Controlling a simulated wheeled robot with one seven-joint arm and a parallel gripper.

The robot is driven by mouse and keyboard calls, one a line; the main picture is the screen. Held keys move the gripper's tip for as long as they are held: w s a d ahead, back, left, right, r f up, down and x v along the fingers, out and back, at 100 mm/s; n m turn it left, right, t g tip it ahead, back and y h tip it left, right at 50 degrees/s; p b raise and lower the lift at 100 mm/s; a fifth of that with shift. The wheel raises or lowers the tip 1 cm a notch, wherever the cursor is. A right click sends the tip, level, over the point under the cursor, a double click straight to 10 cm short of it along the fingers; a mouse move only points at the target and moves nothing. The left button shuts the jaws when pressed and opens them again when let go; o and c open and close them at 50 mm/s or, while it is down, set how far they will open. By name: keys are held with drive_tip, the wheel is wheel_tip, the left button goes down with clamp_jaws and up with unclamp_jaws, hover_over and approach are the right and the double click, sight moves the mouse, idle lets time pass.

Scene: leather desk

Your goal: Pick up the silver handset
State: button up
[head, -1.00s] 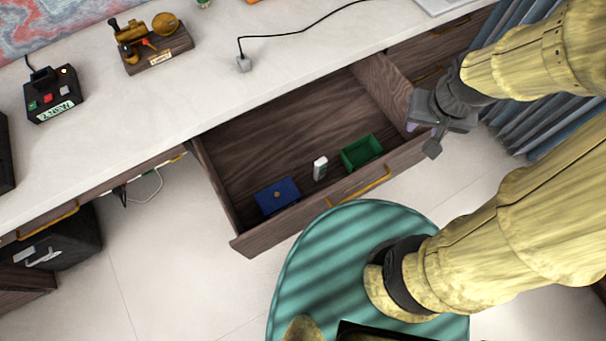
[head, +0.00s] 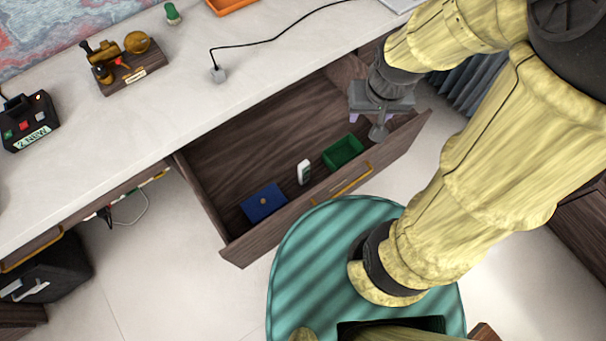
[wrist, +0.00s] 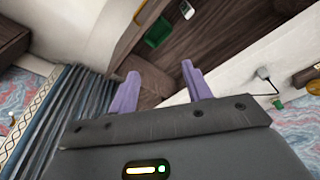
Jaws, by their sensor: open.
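The silver handset (head: 304,172) is a small pale upright-looking block in the open drawer (head: 235,135), between a blue box and a green tray.
A green tray (head: 343,151) sits right of the handset, and a blue box (head: 264,202) sits left of it. The drawer's front wall has a brass handle (head: 343,186). The white desk top (head: 160,110) overhangs the drawer's back. The drawer floor behind the handset is clear.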

drive_tip(key=w+a+f+m+g+b, duration=0.1)
drive_tip(key=w+a+f+m+b, duration=0.15)
drive_tip(key=f+b, duration=0.35)
drive_tip(key=w+a+f+m+b, duration=0.2)
drive_tip(key=w+a+f+b, duration=0.15)
drive_tip(key=f, duration=0.45)
drive_tip(key=m+g+b, duration=0.2)
drive_tip(key=m+b, duration=0.3)
drive_tip(key=b, duration=0.3)
hover_over(306, 165)
wheel_tip(306, 165, down, 14)
drive_tip(key=shift+f, duration=0.15)
drive_tip(key=shift+w, duration=0.1)
drive_tip(key=shift+f, duration=0.1)
wheel_tip(306, 165, down, 12)
drive_tip(key=shift+r+b, duration=0.2)
drive_tip(key=shift+b, duration=0.9)
drive_tip(key=shift+f, duration=0.25)
